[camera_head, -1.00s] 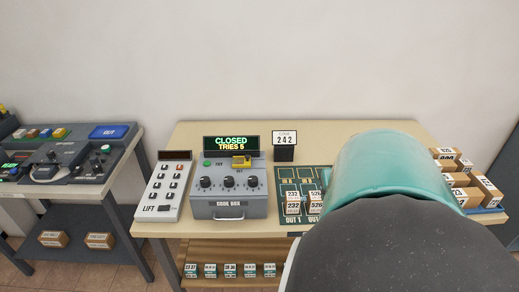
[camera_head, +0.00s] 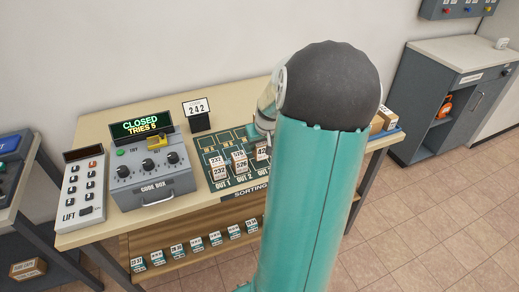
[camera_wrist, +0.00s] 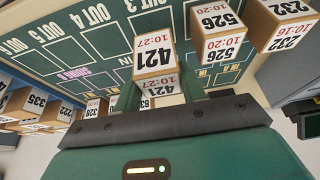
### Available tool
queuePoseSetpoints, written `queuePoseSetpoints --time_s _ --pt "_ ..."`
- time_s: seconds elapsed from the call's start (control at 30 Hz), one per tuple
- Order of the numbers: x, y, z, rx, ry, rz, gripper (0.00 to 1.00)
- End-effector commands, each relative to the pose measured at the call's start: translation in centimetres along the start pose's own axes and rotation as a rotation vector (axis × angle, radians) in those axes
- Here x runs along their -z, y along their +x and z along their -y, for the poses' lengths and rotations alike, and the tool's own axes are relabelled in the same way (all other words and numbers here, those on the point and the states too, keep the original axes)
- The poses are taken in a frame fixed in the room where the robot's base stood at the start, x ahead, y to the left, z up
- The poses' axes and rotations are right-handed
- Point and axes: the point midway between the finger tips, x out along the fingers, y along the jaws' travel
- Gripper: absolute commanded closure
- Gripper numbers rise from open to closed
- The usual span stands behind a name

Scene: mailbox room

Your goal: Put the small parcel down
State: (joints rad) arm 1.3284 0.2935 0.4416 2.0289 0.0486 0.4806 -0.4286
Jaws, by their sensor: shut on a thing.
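My gripper (camera_wrist: 155,92) is shut on a small cardboard parcel (camera_wrist: 154,57) labelled 421, 10:27. In the head view this parcel (camera_head: 262,152) shows in part beside my arm, at the third column of the green sorting board (camera_head: 219,183). In the wrist view it is close to the OUT 3 marking. I cannot tell whether its base touches the board. Parcel 526 (camera_head: 240,161) stands at OUT 2 and parcel 232 (camera_head: 219,171) at OUT 1. My fingertips are mostly hidden in the head view.
The code box (camera_head: 150,178) reads CLOSED, TRIES 5. The lift panel (camera_head: 83,188) is at the left, and a 242 sign (camera_head: 197,113) stands behind the board. Several other parcels (camera_wrist: 30,103) stand past the board's other end.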

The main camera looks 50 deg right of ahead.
Motion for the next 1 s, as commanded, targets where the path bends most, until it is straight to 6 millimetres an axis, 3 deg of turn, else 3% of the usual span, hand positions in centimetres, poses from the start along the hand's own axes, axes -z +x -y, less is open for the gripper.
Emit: queuePoseSetpoints --time_s 0.2,0.57,0.6,0.7,1.0 --pt "-1.1 2.8 0.0 0.002 0.0 0.001 0.84" --pt "-1.2 3.2 0.0 0.0 -0.001 -0.001 0.84" --pt "-1.2 3.2 0.0 0.0 -0.001 -0.001 0.55" --pt "-1.2 3.2 0.0 0.0 -0.001 -0.001 0.38" --pt "-1.2 3.0 0.0 0.0 -0.001 -0.001 0.38"
